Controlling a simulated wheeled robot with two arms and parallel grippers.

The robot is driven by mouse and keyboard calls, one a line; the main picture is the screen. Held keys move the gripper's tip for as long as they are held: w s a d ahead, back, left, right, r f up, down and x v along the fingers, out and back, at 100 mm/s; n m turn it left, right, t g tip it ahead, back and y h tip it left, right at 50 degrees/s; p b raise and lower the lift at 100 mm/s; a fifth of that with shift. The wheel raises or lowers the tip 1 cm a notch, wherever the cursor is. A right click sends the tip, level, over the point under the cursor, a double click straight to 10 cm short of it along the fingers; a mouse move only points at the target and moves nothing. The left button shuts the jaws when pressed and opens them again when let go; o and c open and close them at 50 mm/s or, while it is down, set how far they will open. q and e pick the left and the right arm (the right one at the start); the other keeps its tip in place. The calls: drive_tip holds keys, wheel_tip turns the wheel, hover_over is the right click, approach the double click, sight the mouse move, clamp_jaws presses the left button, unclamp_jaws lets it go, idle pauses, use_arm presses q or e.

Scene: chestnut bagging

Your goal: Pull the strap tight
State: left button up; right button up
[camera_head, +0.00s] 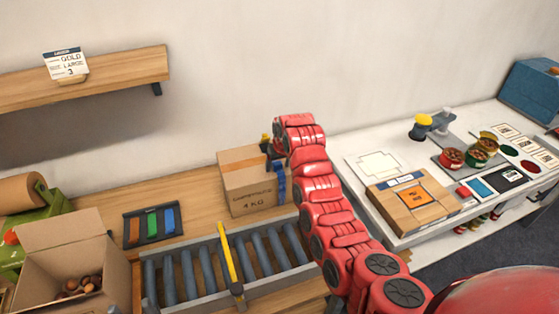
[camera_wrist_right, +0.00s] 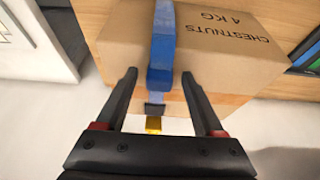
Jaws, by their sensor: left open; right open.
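A brown cardboard box (camera_head: 247,185) marked CHESTNUTS 4 KG stands on the wooden bench at the back end of the roller conveyor. A blue strap (camera_head: 281,183) hangs at its right side. In the right wrist view the strap (camera_wrist_right: 161,45) runs over the box (camera_wrist_right: 205,35) to a dark buckle-like piece, with a yellow piece (camera_wrist_right: 153,124) below. My right gripper (camera_head: 271,150) is at the box's upper right edge. In its wrist view the gripper (camera_wrist_right: 158,76) is open, one finger on each side of the strap, not closed on it. My left gripper is not in view.
A roller conveyor (camera_head: 207,271) with a yellow bar (camera_head: 227,257) lies in front of the box. A black tray (camera_head: 151,226) with coloured strips is to its left. An open carton (camera_head: 35,249) of chestnuts stands at the lower left. A white table (camera_head: 405,243) with goods is at the right.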

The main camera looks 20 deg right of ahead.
sight(278, 165)
drive_tip(key=b+v, duration=0.2)
drive_tip(key=v, duration=0.2)
drive_tip(key=shift+s+r, duration=0.1)
drive_tip(key=shift+r, duration=0.2)
drive_tip(key=p+v, duration=0.4)
drive_tip(key=v, duration=0.8)
drive_tip(key=shift+s+r, duration=0.25)
drive_tip(key=shift+r, duration=0.1)
